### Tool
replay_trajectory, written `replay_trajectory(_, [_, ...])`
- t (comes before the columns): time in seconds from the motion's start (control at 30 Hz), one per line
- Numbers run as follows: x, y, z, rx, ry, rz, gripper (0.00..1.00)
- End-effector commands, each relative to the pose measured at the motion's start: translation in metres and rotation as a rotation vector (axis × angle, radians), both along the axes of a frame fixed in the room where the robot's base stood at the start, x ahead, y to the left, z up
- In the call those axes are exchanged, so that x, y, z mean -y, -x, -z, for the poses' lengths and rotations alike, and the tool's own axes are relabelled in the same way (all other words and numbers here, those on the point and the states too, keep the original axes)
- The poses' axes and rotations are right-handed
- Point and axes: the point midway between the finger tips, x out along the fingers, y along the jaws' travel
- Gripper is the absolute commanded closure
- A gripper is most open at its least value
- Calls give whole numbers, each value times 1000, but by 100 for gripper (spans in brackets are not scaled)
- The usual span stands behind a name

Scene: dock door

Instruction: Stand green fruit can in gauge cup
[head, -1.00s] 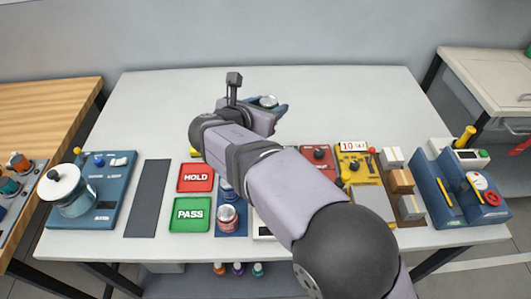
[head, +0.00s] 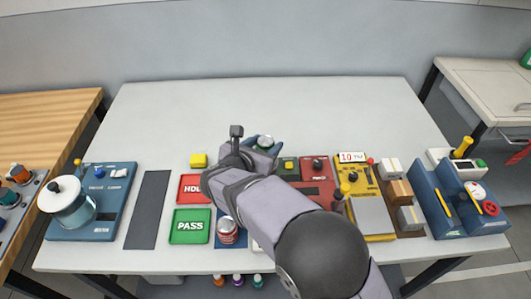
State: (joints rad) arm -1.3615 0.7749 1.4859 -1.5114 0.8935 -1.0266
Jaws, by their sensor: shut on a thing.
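The can looks roughly upright. I cannot make out the gauge cup for certain; my arm covers part of the middle row, where it may be hidden.
Right of my gripper are a red device (head: 315,167) and a yellow device (head: 368,200) with a "10" display. The back table is clear.

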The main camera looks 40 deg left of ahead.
Motion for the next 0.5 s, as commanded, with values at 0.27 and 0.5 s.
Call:
replay_trajectory(0.27, [0, 0, 13, 0, 3, 0, 81])
replay_trajectory(0.5, [0, 0, 36, 0, 1, 0, 81])
